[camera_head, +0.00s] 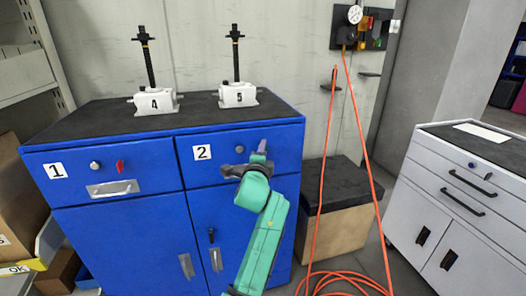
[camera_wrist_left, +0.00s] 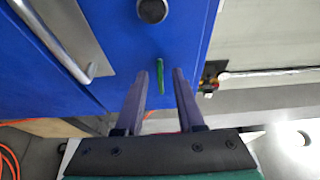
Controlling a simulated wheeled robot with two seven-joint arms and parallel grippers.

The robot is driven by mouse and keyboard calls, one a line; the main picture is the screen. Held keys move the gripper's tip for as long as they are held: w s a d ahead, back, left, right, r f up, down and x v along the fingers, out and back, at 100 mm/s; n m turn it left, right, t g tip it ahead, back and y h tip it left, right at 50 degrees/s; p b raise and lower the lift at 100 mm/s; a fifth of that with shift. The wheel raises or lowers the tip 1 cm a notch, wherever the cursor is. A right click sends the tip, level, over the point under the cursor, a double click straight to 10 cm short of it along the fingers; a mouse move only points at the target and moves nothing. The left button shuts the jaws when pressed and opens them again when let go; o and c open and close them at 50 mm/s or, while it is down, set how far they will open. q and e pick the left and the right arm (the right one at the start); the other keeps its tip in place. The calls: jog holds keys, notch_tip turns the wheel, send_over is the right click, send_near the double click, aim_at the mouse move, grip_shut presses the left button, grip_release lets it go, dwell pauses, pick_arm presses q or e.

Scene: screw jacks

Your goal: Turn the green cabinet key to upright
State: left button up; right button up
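The green key (camera_wrist_left: 161,77) shows in the left wrist view as a thin green bar on the blue drawer front, running up and down in that picture. In the head view it is hidden behind my left gripper (camera_head: 261,147), which is at the drawer labelled 2 (camera_head: 202,152) on the blue cabinet (camera_head: 120,220). In the left wrist view my left gripper (camera_wrist_left: 160,76) is open, with one finger on each side of the key and a gap on both sides. Whether the fingertips reach past the key is unclear. My right gripper is not in view.
A round knob (camera_wrist_left: 152,10) and a metal handle (camera_wrist_left: 62,38) are near the key. Drawer 1 has a red key (camera_head: 119,166). Two screw jacks, labelled 4 (camera_head: 154,102) and 5 (camera_head: 239,94), stand on the cabinet top. An orange hose (camera_head: 322,160) hangs at the right.

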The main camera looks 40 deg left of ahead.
pick_arm(q)
grip_shut()
